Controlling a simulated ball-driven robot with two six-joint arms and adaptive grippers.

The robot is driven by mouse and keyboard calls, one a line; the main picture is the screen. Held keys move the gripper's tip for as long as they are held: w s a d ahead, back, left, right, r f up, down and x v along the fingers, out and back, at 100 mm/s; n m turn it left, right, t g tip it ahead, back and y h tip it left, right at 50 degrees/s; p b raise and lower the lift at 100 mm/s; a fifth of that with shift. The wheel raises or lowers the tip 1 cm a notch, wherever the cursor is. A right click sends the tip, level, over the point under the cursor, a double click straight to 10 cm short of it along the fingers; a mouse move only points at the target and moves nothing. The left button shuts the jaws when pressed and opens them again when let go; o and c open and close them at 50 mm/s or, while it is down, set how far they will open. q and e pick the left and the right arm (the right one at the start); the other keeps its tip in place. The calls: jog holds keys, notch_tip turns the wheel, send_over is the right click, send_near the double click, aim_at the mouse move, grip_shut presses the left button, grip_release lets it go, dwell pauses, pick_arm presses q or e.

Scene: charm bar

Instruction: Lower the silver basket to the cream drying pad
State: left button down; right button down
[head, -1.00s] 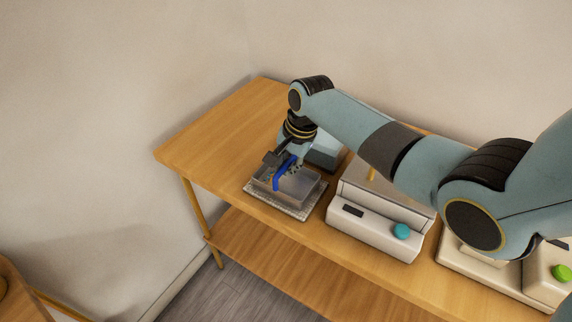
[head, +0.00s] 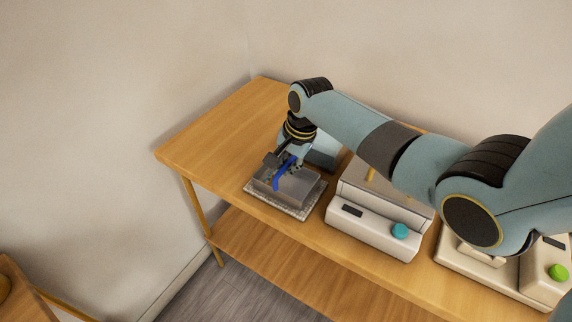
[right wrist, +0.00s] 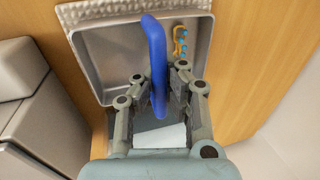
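The silver basket (head: 293,188) is a shallow grey tray with an upright blue handle (head: 281,176). It is over the cream drying pad (head: 299,213), whose edges show around it; I cannot tell if a thin gap is left under it. My right gripper (right wrist: 160,74) points down, with its fingers closed in on either side of the blue handle (right wrist: 156,50). In the right wrist view the basket's inside (right wrist: 110,60) holds a yellow piece with blue beads (right wrist: 180,42). My left gripper is not in view.
A white machine with a teal knob (head: 399,231) stands just right of the pad. Another with a green knob (head: 558,272) is farther right. A grey-blue box (head: 323,153) is behind the basket. The wooden tabletop (head: 215,135) is clear at left.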

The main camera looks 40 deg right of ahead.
jog(key=c, duration=2)
grip_release()
jog(key=shift+c, duration=0.2)
jog(key=o, duration=0.6)
jog(key=shift+o, duration=0.2)
jog(key=v, duration=1.2)
